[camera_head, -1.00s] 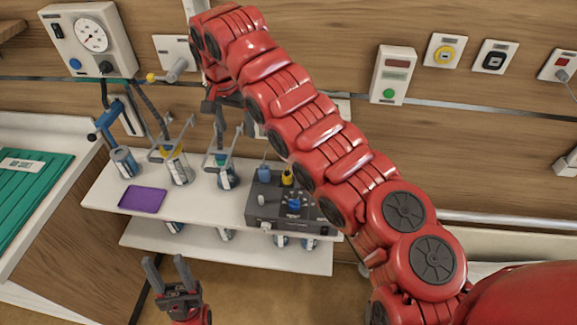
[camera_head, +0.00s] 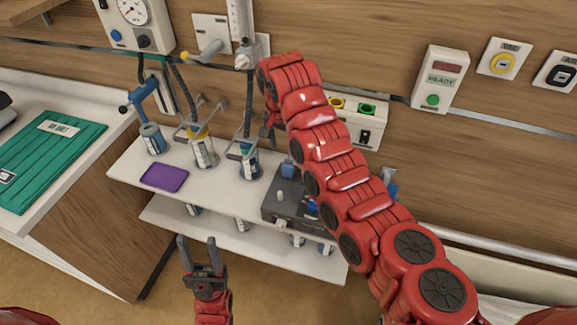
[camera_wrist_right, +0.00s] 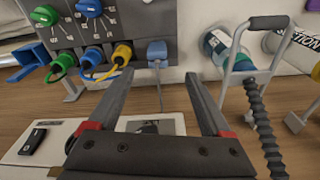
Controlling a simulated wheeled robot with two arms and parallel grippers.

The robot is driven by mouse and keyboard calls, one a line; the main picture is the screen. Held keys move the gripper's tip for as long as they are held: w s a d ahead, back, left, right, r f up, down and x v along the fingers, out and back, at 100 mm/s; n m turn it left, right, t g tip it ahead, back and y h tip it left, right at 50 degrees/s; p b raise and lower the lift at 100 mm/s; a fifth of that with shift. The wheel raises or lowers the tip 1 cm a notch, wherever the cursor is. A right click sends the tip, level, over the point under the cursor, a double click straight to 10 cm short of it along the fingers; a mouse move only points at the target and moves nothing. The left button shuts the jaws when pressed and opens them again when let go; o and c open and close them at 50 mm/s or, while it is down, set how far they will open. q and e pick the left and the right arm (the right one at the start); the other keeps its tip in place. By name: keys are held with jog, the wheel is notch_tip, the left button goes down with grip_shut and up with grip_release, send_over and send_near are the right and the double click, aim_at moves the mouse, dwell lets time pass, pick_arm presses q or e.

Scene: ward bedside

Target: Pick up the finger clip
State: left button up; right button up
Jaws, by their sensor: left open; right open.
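In the head view a blue piece (camera_head: 288,169) at the back left corner of the dark grey box looks like the same clip. My right gripper (camera_head: 268,131) is partly hidden by its arm there, above and behind that corner. My left gripper (camera_head: 203,258) is open and empty in front of the shelf.
The dark grey box (camera_head: 283,205) stands on the white shelf (camera_head: 215,190). Bottles with wire handles (camera_head: 203,152) and a purple pad (camera_head: 164,177) are left of it. In the wrist view a handled bottle (camera_wrist_right: 232,58) and black corrugated hose (camera_wrist_right: 262,118) are close on the right.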

aim_at(288, 163)
jog(key=f, duration=0.4)
jog(key=shift+w+d, duration=0.1)
jog(key=shift+w, duration=0.15)
jog(key=f+p, duration=0.2)
jog(key=f, duration=0.2)
jog(key=shift+d+f+p, duration=0.25)
jog(key=shift+d+p, duration=0.15)
jog(key=shift+w+f, duration=0.15)
jog(key=shift+f, duration=0.25)
grip_shut()
